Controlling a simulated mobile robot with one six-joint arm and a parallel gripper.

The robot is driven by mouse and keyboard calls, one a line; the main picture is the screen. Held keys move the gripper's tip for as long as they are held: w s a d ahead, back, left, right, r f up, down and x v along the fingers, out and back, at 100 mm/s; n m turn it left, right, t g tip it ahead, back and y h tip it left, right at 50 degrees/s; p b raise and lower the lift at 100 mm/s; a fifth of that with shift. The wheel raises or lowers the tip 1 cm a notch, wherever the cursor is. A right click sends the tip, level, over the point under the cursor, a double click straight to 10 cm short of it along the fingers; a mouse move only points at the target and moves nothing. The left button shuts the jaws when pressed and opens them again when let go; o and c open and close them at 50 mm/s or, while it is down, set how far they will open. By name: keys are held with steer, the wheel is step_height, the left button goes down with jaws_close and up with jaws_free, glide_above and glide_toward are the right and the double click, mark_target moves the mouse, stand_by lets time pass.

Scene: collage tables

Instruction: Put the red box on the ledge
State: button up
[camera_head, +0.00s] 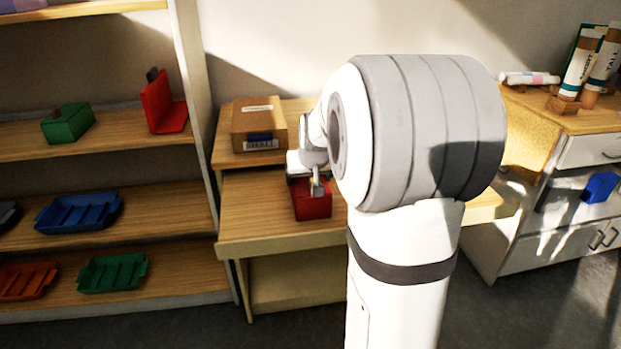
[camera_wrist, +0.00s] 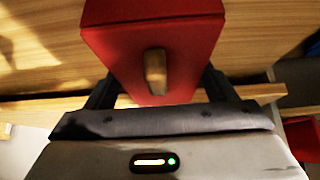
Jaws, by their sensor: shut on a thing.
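The red box (camera_head: 312,205) is at the front part of the wooden table (camera_head: 250,210). My gripper (camera_head: 317,186) is over it from above and shut on it. In the wrist view the red box (camera_wrist: 195,45) sits between my two dark fingers (camera_wrist: 160,92), with a wooden knob on its near face. I cannot tell whether its underside touches the tabletop. A raised wooden ledge (camera_head: 224,154) runs along the back of the table. My arm hides the table's right part.
A cardboard box (camera_head: 258,122) with a label stands on the ledge's left part. A shelf unit (camera_head: 100,155) with green, red and blue items is at the left. A white cabinet (camera_head: 575,190) with tubes on top is at the right. Bare tabletop lies left of the red box.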

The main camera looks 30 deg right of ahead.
steer(key=shift+r, duration=0.1)
steer(key=o, duration=1.4)
